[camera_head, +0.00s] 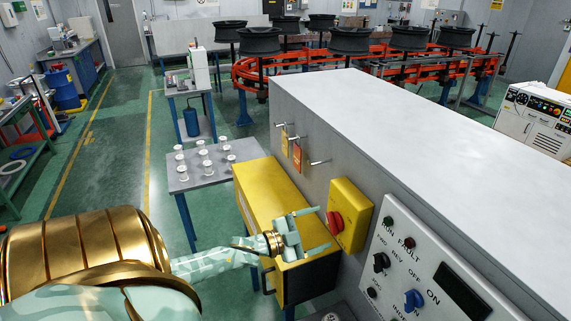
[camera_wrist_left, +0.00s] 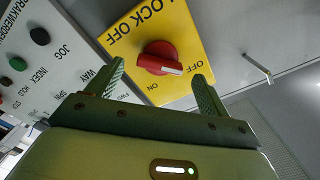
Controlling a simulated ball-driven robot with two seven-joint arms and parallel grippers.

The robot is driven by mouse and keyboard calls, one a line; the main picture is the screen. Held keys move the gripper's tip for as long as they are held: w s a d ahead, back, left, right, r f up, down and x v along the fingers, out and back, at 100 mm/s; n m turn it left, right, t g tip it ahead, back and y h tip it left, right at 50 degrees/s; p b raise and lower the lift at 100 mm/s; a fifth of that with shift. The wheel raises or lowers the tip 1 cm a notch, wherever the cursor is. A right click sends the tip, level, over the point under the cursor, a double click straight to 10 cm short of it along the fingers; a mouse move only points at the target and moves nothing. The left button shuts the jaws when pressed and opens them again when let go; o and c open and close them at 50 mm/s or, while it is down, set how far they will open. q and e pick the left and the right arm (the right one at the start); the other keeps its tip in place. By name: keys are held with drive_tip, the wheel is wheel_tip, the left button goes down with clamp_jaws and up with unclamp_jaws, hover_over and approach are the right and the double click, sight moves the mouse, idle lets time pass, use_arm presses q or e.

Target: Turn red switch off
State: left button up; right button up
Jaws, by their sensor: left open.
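The red switch (camera_head: 335,222) is a rotary knob on a yellow plate (camera_head: 352,205), fixed to the side of a large grey cabinet. In the left wrist view the red switch (camera_wrist_left: 160,58) shows a pale pointer mark, near the printed words ON and OFF, with LOCK OFF on the yellow plate (camera_wrist_left: 190,30). My left gripper (camera_head: 322,228) is open, its fingers reaching toward the knob. In the left wrist view the fingers of my left gripper (camera_wrist_left: 158,80) stand on either side of the knob; I cannot tell whether they touch it. My right gripper is not in view.
A control panel (camera_head: 415,262) with buttons and knobs sits right of the switch. Metal pegs (camera_head: 318,162) stick out from the cabinet to its left. A yellow box (camera_head: 262,195) stands below. A small table (camera_head: 182,184) with several white spools is beyond.

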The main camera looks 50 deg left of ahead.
use_arm(q)
drive_tip(key=b+v, duration=0.1)
drive_tip(key=v, duration=1.2)
drive_tip(key=shift+s, duration=0.2)
